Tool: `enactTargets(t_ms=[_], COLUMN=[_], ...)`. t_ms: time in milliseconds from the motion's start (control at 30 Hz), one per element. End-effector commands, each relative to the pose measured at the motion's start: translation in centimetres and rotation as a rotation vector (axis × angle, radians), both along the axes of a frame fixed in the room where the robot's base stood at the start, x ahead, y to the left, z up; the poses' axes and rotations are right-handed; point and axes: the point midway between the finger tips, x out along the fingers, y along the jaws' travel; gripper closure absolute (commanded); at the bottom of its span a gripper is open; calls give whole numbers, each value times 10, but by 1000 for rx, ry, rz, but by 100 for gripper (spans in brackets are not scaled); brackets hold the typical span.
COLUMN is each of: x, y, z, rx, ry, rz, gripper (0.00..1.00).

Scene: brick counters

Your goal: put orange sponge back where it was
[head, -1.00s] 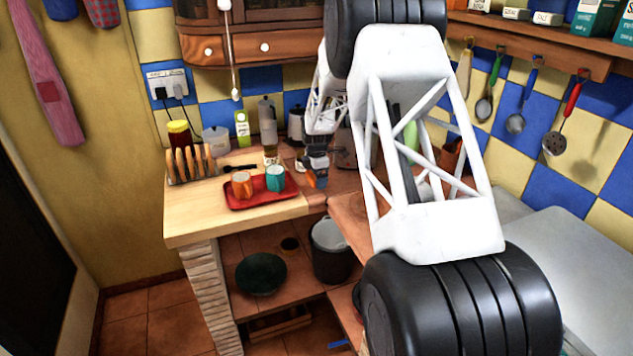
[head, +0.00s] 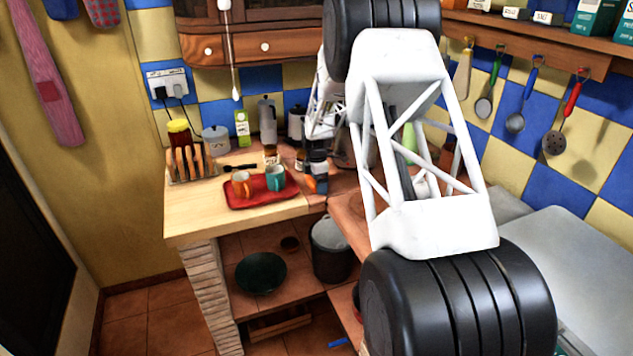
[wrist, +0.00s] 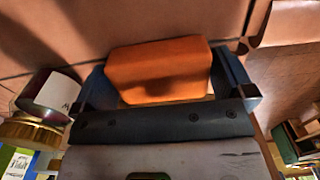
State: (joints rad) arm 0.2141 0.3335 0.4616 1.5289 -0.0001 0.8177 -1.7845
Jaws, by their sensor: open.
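The orange sponge (wrist: 158,70) is a small block and fills much of the space between the two fingers of my gripper (wrist: 165,85) in the wrist view. The fingers stand at its left and right sides. My gripper is open; I cannot tell whether either finger touches the sponge. In the head view my dark gripper (head: 318,180) is low over the tiled counter by the corner, and a bit of the orange sponge (head: 310,184) shows at its left. The sponge's underside is hidden.
A red tray (head: 262,197) with an orange cup (head: 241,184) and a teal cup (head: 275,178) lies just left of my gripper. Jars (wrist: 48,95) stand close at the left in the wrist view. The tiled counter's edge (wrist: 245,25) is near the right finger.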

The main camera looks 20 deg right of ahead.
Motion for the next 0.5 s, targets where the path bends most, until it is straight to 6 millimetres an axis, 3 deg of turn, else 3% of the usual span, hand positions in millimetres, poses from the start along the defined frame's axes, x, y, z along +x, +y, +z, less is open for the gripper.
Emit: enactTargets(t_ms=[267,500], x=[0,1], y=[0,0], z=[14,45], rx=[0,-1], ry=[-1,-3], rz=[0,0], gripper=[0,0])
